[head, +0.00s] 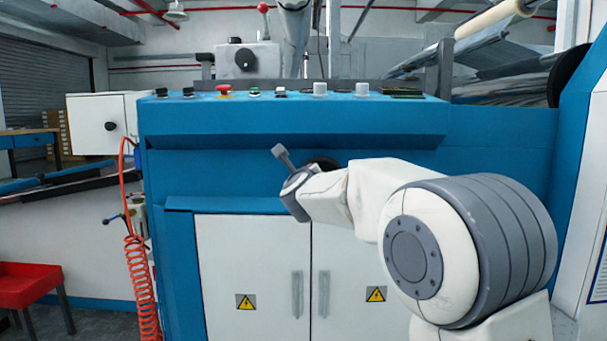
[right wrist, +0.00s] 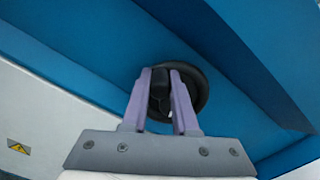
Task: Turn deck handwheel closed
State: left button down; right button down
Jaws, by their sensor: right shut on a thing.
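The deck handwheel is a black round wheel on the blue machine front. In the right wrist view the handwheel (right wrist: 203,90) shows behind and to the right of the fingers. In the head view only a dark upper part of the handwheel (head: 322,162) shows above my right wrist. My right gripper (right wrist: 161,78) has its two purple fingers on either side of a black grip (right wrist: 160,95) in front of the wheel and is shut on it. My left gripper is not in view.
The blue machine panel (head: 220,160) surrounds the wheel, with white cabinet doors (head: 252,265) below. A control ledge above carries a red button (head: 224,90) and several knobs. An orange coiled hose (head: 140,285) hangs at the left. A red tray (head: 30,285) stands farther left.

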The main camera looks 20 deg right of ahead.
jog(key=c, duration=0.7)
grip_release()
jog(key=p+v, duration=0.2)
jog(key=v, duration=0.8)
jog(key=shift+s, duration=0.25)
